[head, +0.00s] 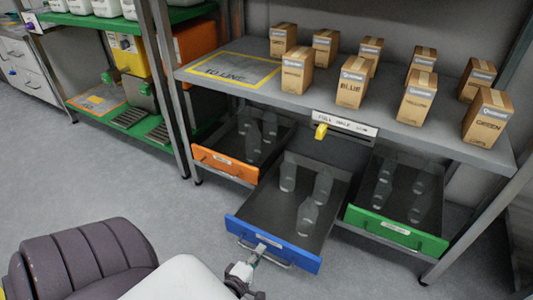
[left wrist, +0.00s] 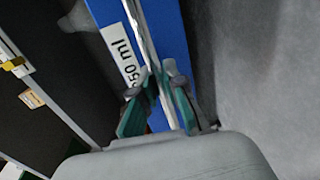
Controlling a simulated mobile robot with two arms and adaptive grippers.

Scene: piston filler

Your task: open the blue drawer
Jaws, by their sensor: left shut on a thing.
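The blue drawer (head: 273,243) is pulled out from under the grey shelf, further than the drawers beside it. Clear bottles (head: 308,216) stand inside it. My left gripper (head: 262,248) is at its front, shut on the metal bar handle. In the left wrist view, the green fingers of the left gripper (left wrist: 160,102) close around the handle (left wrist: 144,42), next to the blue front (left wrist: 174,32) with a label reading "50 ml", partly hidden. My right gripper is not in view.
An orange-fronted drawer (head: 225,165) is on the left and a green-fronted drawer (head: 396,231) on the right, both with bottles inside. Several cardboard boxes (head: 352,82) stand on the shelf above. Grey floor (head: 120,170) is free in front and left.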

